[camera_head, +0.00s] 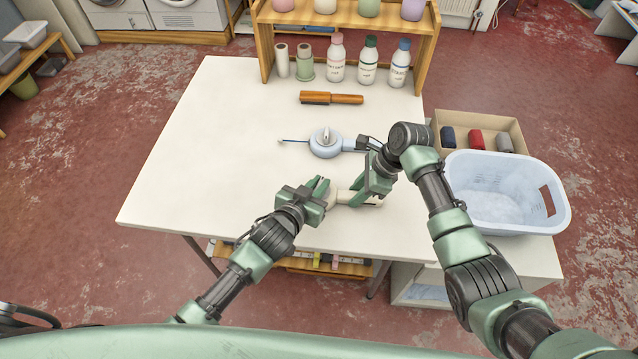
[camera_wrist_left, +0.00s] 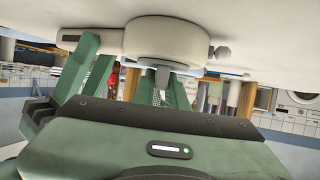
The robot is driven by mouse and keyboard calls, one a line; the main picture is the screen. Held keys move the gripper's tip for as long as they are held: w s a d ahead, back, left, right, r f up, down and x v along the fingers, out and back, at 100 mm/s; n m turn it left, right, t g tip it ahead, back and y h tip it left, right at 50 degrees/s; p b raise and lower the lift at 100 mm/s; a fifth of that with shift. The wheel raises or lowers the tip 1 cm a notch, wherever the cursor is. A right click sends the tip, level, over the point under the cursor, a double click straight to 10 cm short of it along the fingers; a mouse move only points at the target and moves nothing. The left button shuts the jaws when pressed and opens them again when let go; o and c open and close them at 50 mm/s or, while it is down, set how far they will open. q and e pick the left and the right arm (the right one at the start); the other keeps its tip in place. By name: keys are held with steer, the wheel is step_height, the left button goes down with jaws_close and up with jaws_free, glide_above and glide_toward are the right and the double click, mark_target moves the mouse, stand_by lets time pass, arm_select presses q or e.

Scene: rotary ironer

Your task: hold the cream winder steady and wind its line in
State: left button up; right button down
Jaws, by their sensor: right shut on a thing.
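The cream winder (camera_head: 343,197) lies near the front edge of the white table, partly hidden between my two grippers. In the left wrist view its round body (camera_wrist_left: 165,40) shows large, with a small grey crank knob (camera_wrist_left: 163,77) and a round bead (camera_wrist_left: 222,52) close at its side. My right gripper (camera_head: 362,197) is shut on the winder's handle end. My left gripper (camera_head: 321,187) is at the winder's left end, its fingers apart; in the left wrist view the crank knob is close to one finger. I cannot tell if they touch.
A blue winder (camera_head: 326,143) with its line out to the left lies just behind. A brush (camera_head: 331,98) lies farther back, before bottles (camera_head: 368,62) and a wooden shelf (camera_head: 428,45). A laundry basket (camera_head: 505,190) stands right. The table's left side (camera_head: 200,160) is clear.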

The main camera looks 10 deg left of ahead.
arm_select(q)
steer(key=o, duration=0.3)
steer(key=shift+s, duration=0.1)
steer(key=v, duration=1.2)
arm_select(e)
steer(key=c, duration=1)
jaws_free()
steer(key=shift+r, duration=0.1)
